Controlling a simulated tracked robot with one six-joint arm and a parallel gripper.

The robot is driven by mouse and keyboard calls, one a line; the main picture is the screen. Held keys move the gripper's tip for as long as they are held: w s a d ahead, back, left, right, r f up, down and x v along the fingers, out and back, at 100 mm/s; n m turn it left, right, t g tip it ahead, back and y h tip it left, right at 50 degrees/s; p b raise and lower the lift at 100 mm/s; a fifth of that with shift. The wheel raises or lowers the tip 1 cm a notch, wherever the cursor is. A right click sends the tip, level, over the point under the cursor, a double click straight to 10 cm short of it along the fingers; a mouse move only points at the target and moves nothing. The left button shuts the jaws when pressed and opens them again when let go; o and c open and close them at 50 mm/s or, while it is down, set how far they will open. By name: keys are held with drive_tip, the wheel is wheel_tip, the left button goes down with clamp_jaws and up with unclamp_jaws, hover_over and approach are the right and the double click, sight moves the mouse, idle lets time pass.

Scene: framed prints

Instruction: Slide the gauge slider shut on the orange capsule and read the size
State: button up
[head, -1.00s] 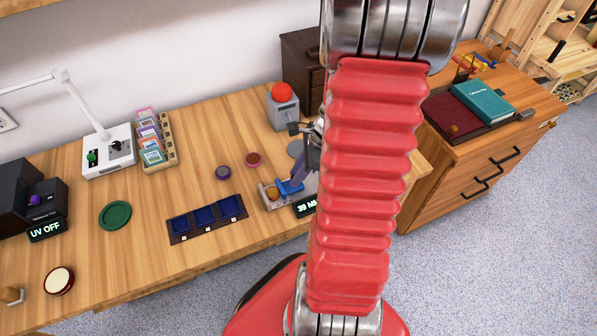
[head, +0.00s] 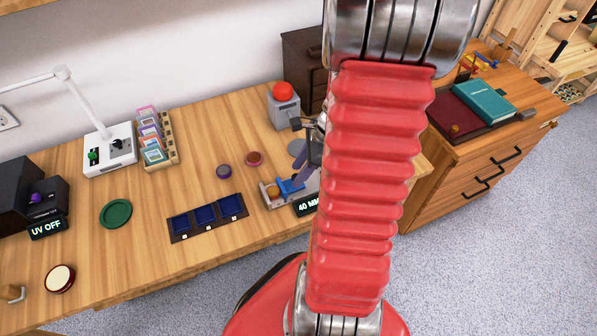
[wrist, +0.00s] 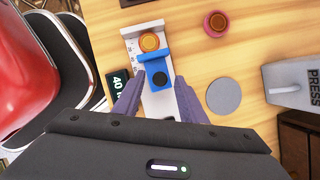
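The gauge (wrist: 128,32) is a pale tray with scale marks, and it also shows in the head view (head: 266,200). The orange capsule (wrist: 149,41) sits at its far end in the wrist view. The blue slider (wrist: 156,64) with a black knob lies right beside the capsule; I cannot tell if they touch. The gauge display (head: 307,204) reads 40 MM. My gripper (wrist: 157,90) is open, its purple fingers on either side of the gauge behind the slider, holding nothing. In the head view my arm partly hides it.
A grey press box (head: 283,105) with a red button stands behind the gauge. A grey disc (wrist: 224,96) and a red round piece (head: 254,159) lie near it. A dark tray with blue wells (head: 206,215) lies left. Open table surrounds the green dish (head: 116,214).

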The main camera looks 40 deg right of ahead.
drive_tip(key=v, duration=1.2)
drive_tip(key=shift+r, duration=0.25)
drive_tip(key=a+r+n+h, duration=0.1)
drive_tip(key=a+r+n, duration=0.3)
drive_tip(key=a+n, duration=0.5)
drive_tip(key=a+r+n+t+h, duration=0.1)
drive_tip(key=a+r+n, duration=0.3)
drive_tip(key=a+n, duration=0.4)
drive_tip(key=a+r+n+t+h, duration=0.1)
drive_tip(key=a+r+n, duration=0.3)
drive_tip(key=a+n, duration=0.5)
drive_tip(key=shift+w+a+r+n, duration=0.2)
drive_tip(key=shift+a+r+n, duration=0.1)
drive_tip(key=shift+r, duration=0.05)
